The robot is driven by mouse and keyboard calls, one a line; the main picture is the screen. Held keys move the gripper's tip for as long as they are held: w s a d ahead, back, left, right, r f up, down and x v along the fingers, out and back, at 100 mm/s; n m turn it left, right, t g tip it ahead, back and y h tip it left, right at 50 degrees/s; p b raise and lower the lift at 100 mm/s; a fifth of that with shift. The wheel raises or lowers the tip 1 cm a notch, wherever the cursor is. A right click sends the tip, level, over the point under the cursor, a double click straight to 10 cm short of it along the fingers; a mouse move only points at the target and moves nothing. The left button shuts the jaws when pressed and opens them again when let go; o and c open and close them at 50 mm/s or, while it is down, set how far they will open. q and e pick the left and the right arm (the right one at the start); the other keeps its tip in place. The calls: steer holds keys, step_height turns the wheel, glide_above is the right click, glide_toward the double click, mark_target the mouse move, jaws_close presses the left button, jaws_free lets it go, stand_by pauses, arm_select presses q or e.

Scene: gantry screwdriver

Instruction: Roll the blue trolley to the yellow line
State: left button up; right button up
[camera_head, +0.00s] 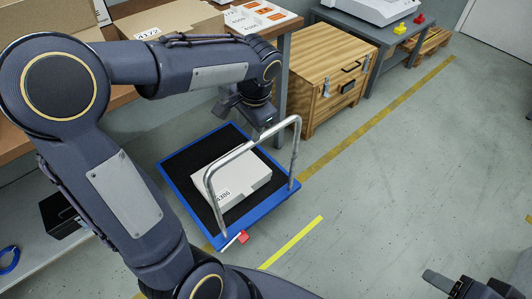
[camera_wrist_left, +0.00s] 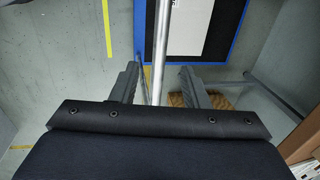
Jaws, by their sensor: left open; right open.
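The blue trolley (camera_head: 178,190) stands on the floor with a black deck, a white box (camera_head: 240,183) on it and a grey tube handle (camera_head: 232,158). A bright yellow line (camera_head: 292,242) lies on the floor just right of the trolley's near end, apart from it. My left gripper (camera_head: 267,122) is open at the handle's top bar. In the left wrist view, the handle bar (camera_wrist_left: 162,40) runs between the open fingers of the left gripper (camera_wrist_left: 160,72); I cannot tell whether they touch it. My right gripper (camera_head: 442,285) is open and empty at the lower right, partly cut off.
A wooden crate (camera_head: 318,75) stands behind the trolley, beside a workbench (camera_head: 125,85) with cardboard boxes. A grey table (camera_head: 345,25) stands at the back. A duller yellow floor stripe (camera_head: 375,118) runs diagonally past them. The floor to the right is clear.

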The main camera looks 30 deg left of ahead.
mark_target(247, 145)
arm_select(q)
steer(key=f+b, duration=0.1)
steer(key=f, duration=0.1)
steer(key=a+f+b, duration=0.1)
steer(key=f, duration=0.2)
steer(key=f+b, duration=0.1)
steer(key=f, duration=0.1)
steer(key=shift+w+a+f, duration=0.2)
steer(key=shift+w+f, duration=0.05)
steer(key=shift+c, duration=0.3)
jaws_close()
